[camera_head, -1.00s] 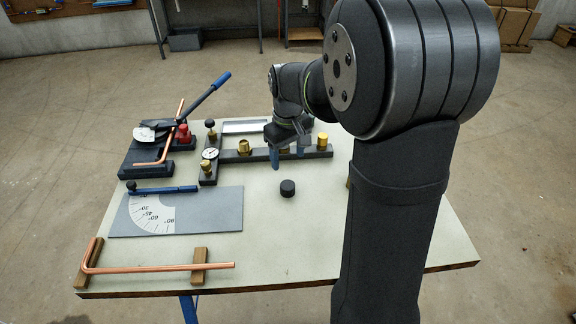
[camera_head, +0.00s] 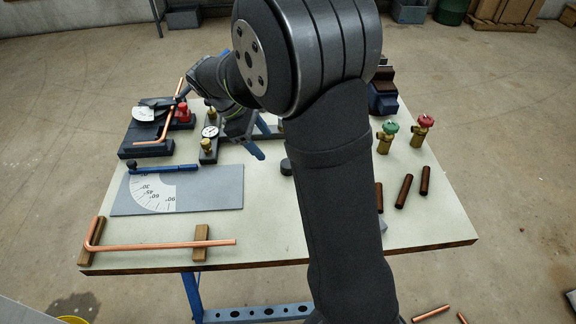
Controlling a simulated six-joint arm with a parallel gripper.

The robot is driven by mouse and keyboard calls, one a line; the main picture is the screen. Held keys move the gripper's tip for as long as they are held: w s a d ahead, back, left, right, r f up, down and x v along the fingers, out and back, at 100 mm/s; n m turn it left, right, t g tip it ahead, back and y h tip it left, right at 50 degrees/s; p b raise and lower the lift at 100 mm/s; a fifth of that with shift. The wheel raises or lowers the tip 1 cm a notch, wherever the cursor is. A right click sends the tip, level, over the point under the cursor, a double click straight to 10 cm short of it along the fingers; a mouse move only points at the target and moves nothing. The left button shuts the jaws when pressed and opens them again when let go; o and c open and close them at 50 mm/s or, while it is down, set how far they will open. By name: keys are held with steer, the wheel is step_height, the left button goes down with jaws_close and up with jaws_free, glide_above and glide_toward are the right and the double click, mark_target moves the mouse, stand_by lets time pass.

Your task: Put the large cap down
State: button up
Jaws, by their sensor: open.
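A short black round cap (camera_head: 286,167), which I take to be the large cap, rests on the pale table top (camera_head: 270,215). My arm hides its right part. My gripper (camera_head: 260,139) is open, with its blue fingers spread and nothing seen between them. It is just up and left of the cap in the picture, apart from it.
A pipe bender (camera_head: 165,125), a gauge manifold (camera_head: 209,145) and a grey angle plate (camera_head: 215,190) stand left. A bent copper pipe (camera_head: 165,246) lies in front on wooden blocks. The table's front middle is clear.

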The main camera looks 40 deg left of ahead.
steer(key=s+a+n+t+h, duration=0.1)
steer(key=s+a+n+t, duration=0.3)
steer(key=n, duration=0.1)
steer(key=x, duration=1.1)
steer(key=shift+w+d, duration=0.25)
steer(key=shift+d, duration=0.25)
steer(key=shift+d+x, duration=0.15)
steer(key=shift+x, duration=1.2)
steer(key=shift+d+x, duration=0.15)
steer(key=shift+x, duration=1.2)
steer(key=shift+s+r, duration=0.1)
steer(key=shift+s, duration=0.05)
steer(key=c, duration=1.2)
steer(key=shift+o, duration=0.2)
